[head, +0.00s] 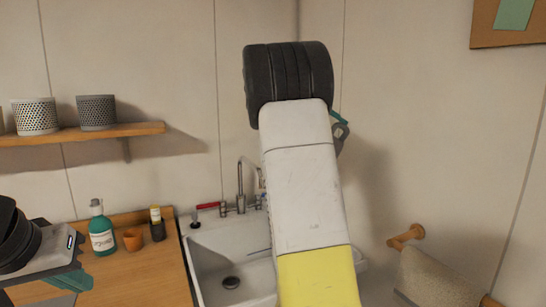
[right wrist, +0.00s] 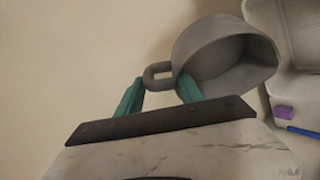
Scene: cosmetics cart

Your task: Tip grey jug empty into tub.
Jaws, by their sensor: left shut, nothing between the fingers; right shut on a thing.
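The grey jug (right wrist: 215,55) hangs in the right wrist view, tilted well over on its side, its open mouth facing the lower right. The inside that shows looks bare grey, and no stream is visible. My right gripper (right wrist: 160,82) is shut on the jug's loop handle. In the head view my raised right arm hides most of the jug; a grey part (head: 342,136) shows beside a teal fingertip. The white tub (head: 210,257) is the sink basin below, partly hidden by my arm. My left gripper (head: 75,280) is shut and empty at the lower left.
A wooden counter (head: 145,275) left of the basin holds a teal bottle (head: 102,235), an orange cup (head: 133,240) and a dark bottle (head: 157,226). A tap (head: 240,190) stands behind the basin. A towel (head: 435,280) hangs at right. A shelf (head: 80,135) holds two pots.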

